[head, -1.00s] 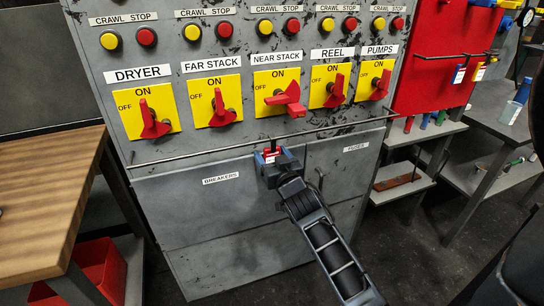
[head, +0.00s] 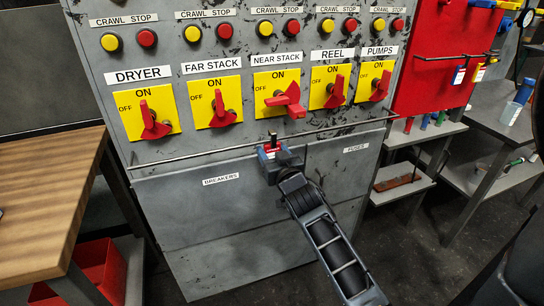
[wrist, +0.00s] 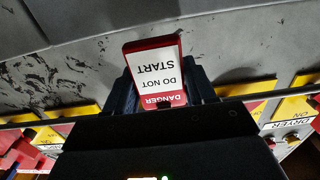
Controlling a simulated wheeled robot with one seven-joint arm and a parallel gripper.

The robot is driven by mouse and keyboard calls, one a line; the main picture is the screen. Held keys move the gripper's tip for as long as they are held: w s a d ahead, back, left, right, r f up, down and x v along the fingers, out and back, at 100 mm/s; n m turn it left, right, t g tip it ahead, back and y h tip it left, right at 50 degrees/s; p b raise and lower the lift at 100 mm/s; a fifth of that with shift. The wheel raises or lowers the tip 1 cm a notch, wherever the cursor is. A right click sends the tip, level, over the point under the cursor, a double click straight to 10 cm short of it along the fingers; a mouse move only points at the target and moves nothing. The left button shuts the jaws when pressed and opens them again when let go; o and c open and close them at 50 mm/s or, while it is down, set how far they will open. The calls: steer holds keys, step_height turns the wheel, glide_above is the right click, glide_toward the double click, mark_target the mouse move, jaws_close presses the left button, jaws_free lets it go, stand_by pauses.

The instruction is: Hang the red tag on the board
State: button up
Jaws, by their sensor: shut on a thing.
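The red tag (wrist: 157,70) has a white face reading DANGER DO NOT START, upside down in the wrist view. My gripper (wrist: 163,98) is shut on it. In the head view the tag (head: 271,148) shows as a small red patch at the tip of my gripper (head: 274,153), with a short dark piece above it. They are close to the rail of the grey switch cabinet, below the NEAR STACK switch (head: 287,99); I cannot tell whether they touch the rail. The red board (head: 425,70) stands at the right, with small blue-white and yellow tags on it.
A thin rail (head: 200,154) crosses the cabinet front (head: 190,220). The NEAR STACK handle is turned sideways; the other red handles stand nearly upright. A wooden table (head: 50,190) is at left, a red bin (head: 100,265) below it. Grey shelves (head: 410,178) stand under the board.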

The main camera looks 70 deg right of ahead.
steer(key=b+v, duration=0.3)
steer(key=v, duration=1.5)
steer(key=w+a+f+n+t+y, duration=0.55)
steer(key=w+a+f, duration=0.6)
steer(key=w, duration=0.35)
steer(key=w+a+f+n+y, duration=0.2)
steer(key=w+a+f+y, duration=0.1)
steer(key=a, duration=0.4)
steer(key=w+a+f+n+y, duration=0.2)
steer(key=w+a+f+y, duration=0.2)
steer(key=a+f+y, duration=0.1)
steer(key=a+f+t, duration=0.1)
steer(key=a, duration=0.1)
steer(key=shift+w+a, duration=0.2)
steer(key=shift+a, duration=0.2)
steer(key=shift+f+n, duration=0.15)
steer(key=shift+n, duration=0.1)
